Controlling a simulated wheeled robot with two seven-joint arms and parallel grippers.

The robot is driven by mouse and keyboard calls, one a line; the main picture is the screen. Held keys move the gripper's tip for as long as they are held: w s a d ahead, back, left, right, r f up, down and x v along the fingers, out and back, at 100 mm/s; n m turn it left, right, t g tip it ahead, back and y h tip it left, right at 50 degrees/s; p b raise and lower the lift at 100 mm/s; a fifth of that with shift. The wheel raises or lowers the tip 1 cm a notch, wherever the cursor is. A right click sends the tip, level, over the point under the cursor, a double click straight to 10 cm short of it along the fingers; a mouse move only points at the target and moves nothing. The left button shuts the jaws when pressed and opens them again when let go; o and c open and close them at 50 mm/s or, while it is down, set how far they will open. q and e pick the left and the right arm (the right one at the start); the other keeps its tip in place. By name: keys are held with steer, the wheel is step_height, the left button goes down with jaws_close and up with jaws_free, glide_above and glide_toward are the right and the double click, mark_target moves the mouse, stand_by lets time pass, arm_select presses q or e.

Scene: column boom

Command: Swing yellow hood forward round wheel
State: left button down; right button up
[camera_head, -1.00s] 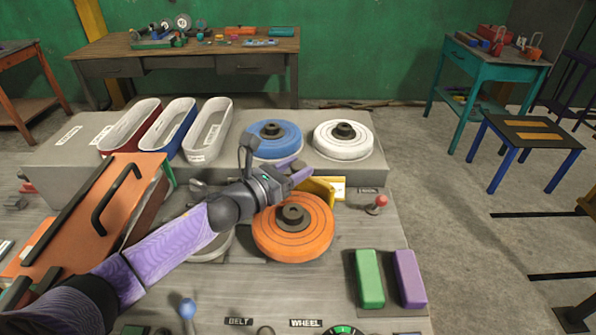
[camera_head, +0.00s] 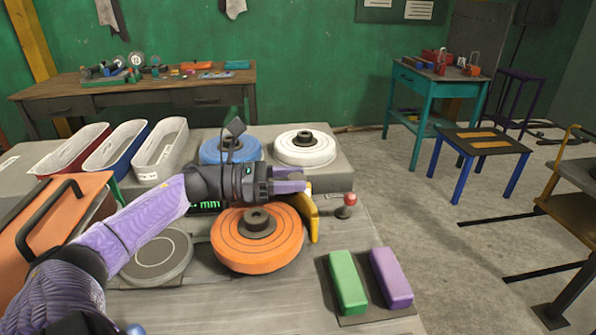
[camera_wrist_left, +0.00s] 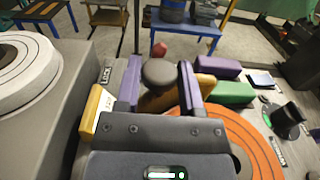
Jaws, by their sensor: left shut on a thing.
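The yellow hood (camera_head: 309,216) stands at the right rim of the orange wheel (camera_head: 256,243), curving beside it. My left gripper (camera_head: 292,182) reaches over the back of the wheel from the left. The orange wheel (camera_wrist_left: 250,138) lies at the lower right there. The fingers hide part of the hood. My right gripper is out of view.
A red-topped lever (camera_head: 345,205) stands just right of the hood. Blue (camera_head: 230,150) and white (camera_head: 305,148) wheels sit behind. Green (camera_head: 347,281) and purple (camera_head: 390,276) blocks lie at the front right. A grey disc (camera_head: 157,256) is left of the orange wheel.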

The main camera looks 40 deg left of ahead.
arm_select(q)
steer(key=shift+d+f+m+g+h+b, duration=0.2)
steer(key=shift+m+g+h+b, duration=0.1)
steer(key=shift+h+b, duration=0.1)
steer(key=shift+d+m+g+h+b, duration=0.3)
steer(key=shift+m+g+h+b, duration=0.1)
steer(key=shift+g+b, duration=0.15)
steer(key=shift+d+b, duration=0.2)
steer(key=shift+b, duration=0.25)
steer(key=shift+d+r+m+g+h, duration=0.15)
steer(key=shift+m+g+h, duration=0.15)
steer(key=shift+g+h, duration=0.15)
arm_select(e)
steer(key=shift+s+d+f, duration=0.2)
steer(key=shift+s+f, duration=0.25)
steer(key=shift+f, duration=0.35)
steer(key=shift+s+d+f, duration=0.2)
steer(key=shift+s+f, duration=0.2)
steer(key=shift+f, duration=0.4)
arm_select(q)
steer(key=shift+c, duration=1.1)
jaws_free()
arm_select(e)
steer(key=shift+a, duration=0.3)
